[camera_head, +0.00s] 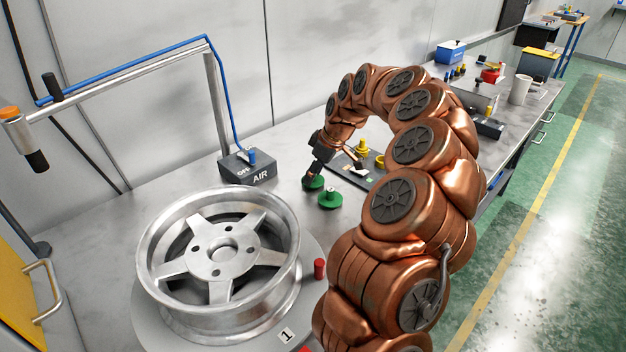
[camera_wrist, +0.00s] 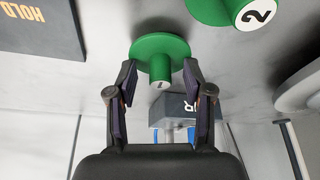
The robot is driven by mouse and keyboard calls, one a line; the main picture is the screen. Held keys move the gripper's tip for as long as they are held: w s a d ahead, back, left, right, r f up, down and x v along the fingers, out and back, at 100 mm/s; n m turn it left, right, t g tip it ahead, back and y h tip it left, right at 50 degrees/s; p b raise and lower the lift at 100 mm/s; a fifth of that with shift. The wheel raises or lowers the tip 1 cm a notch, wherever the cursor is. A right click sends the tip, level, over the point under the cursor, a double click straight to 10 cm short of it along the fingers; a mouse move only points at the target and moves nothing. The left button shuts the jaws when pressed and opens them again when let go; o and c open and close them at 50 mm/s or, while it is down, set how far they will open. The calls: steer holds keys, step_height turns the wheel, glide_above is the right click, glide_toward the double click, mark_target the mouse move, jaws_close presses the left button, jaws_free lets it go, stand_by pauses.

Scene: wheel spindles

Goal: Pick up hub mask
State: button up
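Two green round pieces with upright knobs, which look like hub masks, are on the grey table. The one marked 1 (camera_wrist: 160,50) is at my fingers in the wrist view, and in the head view this green piece (camera_head: 313,184) is partly hidden by my gripper. My gripper (camera_wrist: 161,75) is open, with one finger on each side of the knob and a visible gap on both sides. In the head view my gripper (camera_head: 311,174) points down at this piece. The other green piece (camera_head: 330,200), marked 2 in the wrist view (camera_wrist: 240,10), stands close by.
A silver wheel (camera_head: 166,270) lies on a round plate at the front left. A red cylinder (camera_head: 319,268) stands beside it. A dark AIR box (camera_head: 247,167) is behind. A dark tray (camera_head: 352,177) with yellow parts lies beyond my gripper.

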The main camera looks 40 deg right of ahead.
jaws_close()
steer(key=shift+r, duration=0.1)
stand_by(0.4)
